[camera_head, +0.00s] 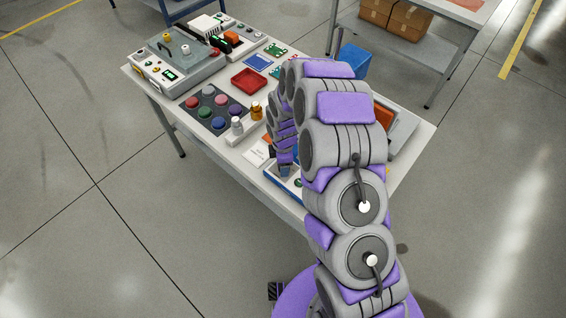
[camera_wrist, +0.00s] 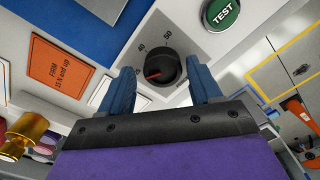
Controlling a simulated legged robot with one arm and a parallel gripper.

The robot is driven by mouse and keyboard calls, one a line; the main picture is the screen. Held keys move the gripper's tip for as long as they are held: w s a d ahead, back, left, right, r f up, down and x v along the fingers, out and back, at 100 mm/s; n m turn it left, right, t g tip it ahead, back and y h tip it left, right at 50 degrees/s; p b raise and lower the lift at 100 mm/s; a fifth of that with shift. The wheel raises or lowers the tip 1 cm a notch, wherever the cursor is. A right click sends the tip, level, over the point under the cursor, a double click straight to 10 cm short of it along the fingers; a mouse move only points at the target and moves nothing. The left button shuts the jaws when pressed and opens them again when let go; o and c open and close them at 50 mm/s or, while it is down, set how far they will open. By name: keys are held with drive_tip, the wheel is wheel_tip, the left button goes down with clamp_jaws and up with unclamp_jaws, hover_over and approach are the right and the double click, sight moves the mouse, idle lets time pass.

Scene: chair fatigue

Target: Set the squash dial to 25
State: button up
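The squash dial (camera_wrist: 161,66) is a round black knob on a grey plate in the wrist view. Its red pointer aims to the lower left, and the marks 40 and 50 show on the plate above it. The mark at the pointer's tip is too small and partly hidden to read. My gripper (camera_wrist: 162,80) is open, with one blue finger on each side of the dial. Whether either finger touches the knob cannot be told. In the head view my arm mostly hides the dial and the gripper at the table's near side.
A green TEST button (camera_wrist: 222,13) is right of the dial. An orange FIRM card (camera_wrist: 58,71) lies left. In the head view, coloured pieces on a dark mat (camera_head: 188,117), a red tray (camera_head: 250,80) and a grey machine (camera_head: 178,58) occupy the table's left part.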

drive_tip(key=shift+o, duration=0.3)
wheel_tip(320, 180, up, 17)
drive_tip(key=shift+p, duration=0.45)
drive_tip(key=shift+r, duration=0.15)
idle(0.4)
drive_tip(key=s+d+r+m+b, duration=0.25)
drive_tip(key=s+r+m, duration=0.25)
drive_tip(key=s, duration=0.4)
drive_tip(key=s+d+r+m+b, duration=0.1)
drive_tip(key=s+d+r+m, duration=0.3)
drive_tip(key=s, duration=0.4)
drive_tip(key=s+d+m+g+b, duration=0.1)
drive_tip(key=s+d+m, duration=0.3)
drive_tip(key=s+m, duration=0.6)
drive_tip(key=s+b, duration=0.1)
drive_tip(key=s, duration=0.8)
drive_tip(key=shift+s+r+g+b, duration=0.15)
drive_tip(key=shift+g+b, duration=0.15)
drive_tip(key=shift+g, duration=0.1)
